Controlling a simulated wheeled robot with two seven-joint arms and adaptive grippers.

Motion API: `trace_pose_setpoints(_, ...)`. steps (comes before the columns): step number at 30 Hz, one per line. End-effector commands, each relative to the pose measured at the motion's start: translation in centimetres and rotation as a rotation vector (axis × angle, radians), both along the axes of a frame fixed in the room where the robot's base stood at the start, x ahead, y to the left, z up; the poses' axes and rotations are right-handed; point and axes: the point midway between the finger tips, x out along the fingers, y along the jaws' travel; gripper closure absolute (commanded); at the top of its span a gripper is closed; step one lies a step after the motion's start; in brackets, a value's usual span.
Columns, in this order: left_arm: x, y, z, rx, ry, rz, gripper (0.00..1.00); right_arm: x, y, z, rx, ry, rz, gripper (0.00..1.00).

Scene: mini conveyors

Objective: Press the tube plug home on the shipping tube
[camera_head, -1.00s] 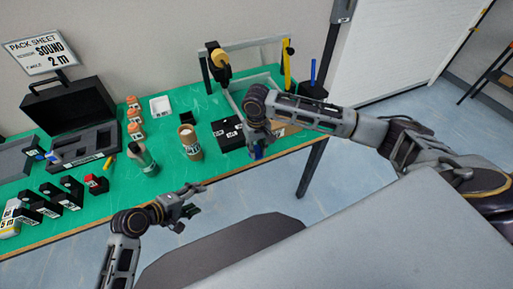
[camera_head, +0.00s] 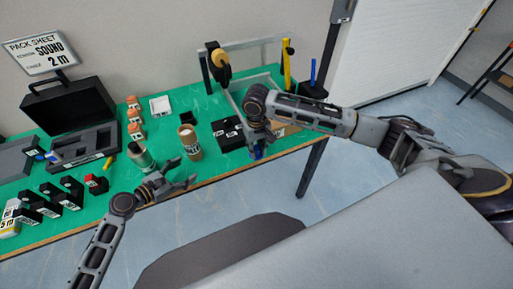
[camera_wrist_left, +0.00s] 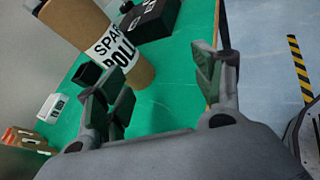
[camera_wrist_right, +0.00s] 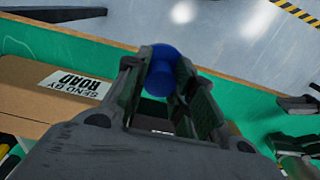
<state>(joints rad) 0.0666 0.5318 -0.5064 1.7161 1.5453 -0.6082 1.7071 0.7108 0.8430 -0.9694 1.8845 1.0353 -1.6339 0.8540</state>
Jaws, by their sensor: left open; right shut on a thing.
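The shipping tube (camera_head: 190,143) is a brown cardboard cylinder with a white label, standing upright on the green table. It also shows in the left wrist view (camera_wrist_left: 88,28), where its label is partly readable. My left gripper (camera_head: 182,178) is open and empty, in front of the tube and a little apart from it. In the left wrist view its fingers (camera_wrist_left: 165,85) are spread. My right gripper (camera_wrist_right: 166,90) is shut on a blue round plug (camera_wrist_right: 163,70), held near the table's front edge, right of the tube. The blue piece shows small in the head view (camera_head: 257,153).
A black labelled box (camera_head: 228,133) stands right of the tube, and a grey-green bottle (camera_head: 141,157) left of it. A cardboard box (camera_wrist_right: 55,95) lies below my right gripper.

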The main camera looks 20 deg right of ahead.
Motion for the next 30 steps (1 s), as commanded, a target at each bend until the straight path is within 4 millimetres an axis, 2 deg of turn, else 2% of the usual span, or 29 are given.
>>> trace_pose_setpoints(4, 2.1, 1.5, 0.0, -0.087, 0.105, 0.093, 0.32, 0.0, 0.0, 0.0, 0.000, 0.000, 0.000, 0.91)
trace_pose_setpoints(9, 3.5, 2.7, 0.0, -0.150, 0.177, 0.159, 0.32, 0.0, 0.0, 0.0, 0.000, 0.000, 0.000, 0.91)
trace_pose_setpoints(30, 4.2, 2.6, -0.2, -0.169, 0.198, 0.178, 0.32, 0.0, 0.0, -0.2, 0.000, 0.000, 0.000, 0.91)
